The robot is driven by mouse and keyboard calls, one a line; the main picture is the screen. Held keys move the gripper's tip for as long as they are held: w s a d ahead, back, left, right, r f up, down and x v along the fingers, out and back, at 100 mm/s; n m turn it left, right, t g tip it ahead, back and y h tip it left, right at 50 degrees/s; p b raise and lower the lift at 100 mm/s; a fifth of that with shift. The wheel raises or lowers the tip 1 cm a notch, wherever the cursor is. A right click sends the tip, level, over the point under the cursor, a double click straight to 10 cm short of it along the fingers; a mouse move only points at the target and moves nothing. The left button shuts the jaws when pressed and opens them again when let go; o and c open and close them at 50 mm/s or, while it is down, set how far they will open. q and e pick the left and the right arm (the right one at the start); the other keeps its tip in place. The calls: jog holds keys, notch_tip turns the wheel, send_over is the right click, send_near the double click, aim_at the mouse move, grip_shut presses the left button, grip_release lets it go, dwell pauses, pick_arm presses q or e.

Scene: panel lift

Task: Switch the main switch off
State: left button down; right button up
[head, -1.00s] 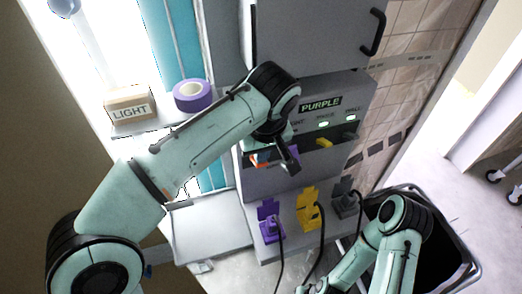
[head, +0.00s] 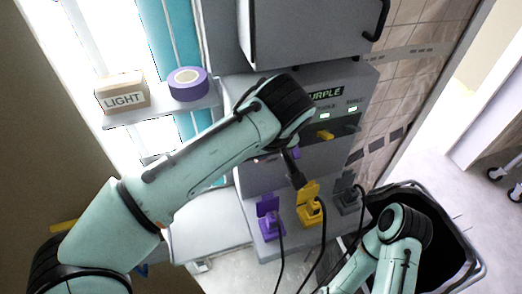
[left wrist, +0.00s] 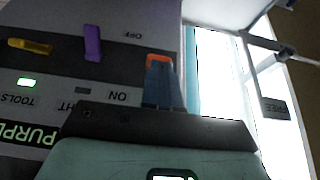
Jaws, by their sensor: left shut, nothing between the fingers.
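The orange main switch (left wrist: 158,60) shows in the left wrist view on the dark panel strip, between the upside-down ON and OFF labels. My left gripper (left wrist: 163,74) is shut and empty, its grey-blue fingertips at the orange piece and partly covering it. I cannot tell whether they touch or which position the switch is in.
A purple lever (left wrist: 92,43) and yellow lever (left wrist: 30,46) sit beside the switch. The TOOLS lamp (left wrist: 26,83) is green. Purple (head: 268,218), yellow (head: 311,208) and grey (head: 346,197) plugs stand below the panel. A black bin (head: 445,245) stands at right. A shelf holds a box and tape.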

pick_arm(q)
jog(key=f+t+b, duration=0.1)
jog(key=b, duration=0.2)
jog(key=s+f+t+y+b, duration=0.1)
jog(key=t+b, duration=0.1)
jog(key=b, duration=0.1)
jog(key=s+f+t+b, duration=0.1)
jog(key=f+t+b, duration=0.1)
jog(key=b, duration=0.2)
jog(key=shift+d+y, duration=0.3)
jog(key=shift+y, duration=0.1)
pick_arm(e)
jog(key=s+f, duration=0.3)
jog(key=f, duration=0.8)
pick_arm(q)
jog(key=shift+r, duration=0.15)
pick_arm(e)
jog(key=shift+s, duration=0.1)
pick_arm(q)
jog(key=shift+r+p, duration=0.5)
jog(key=shift+r, duration=0.15)
pick_arm(e)
jog(key=shift+r, duration=0.55)
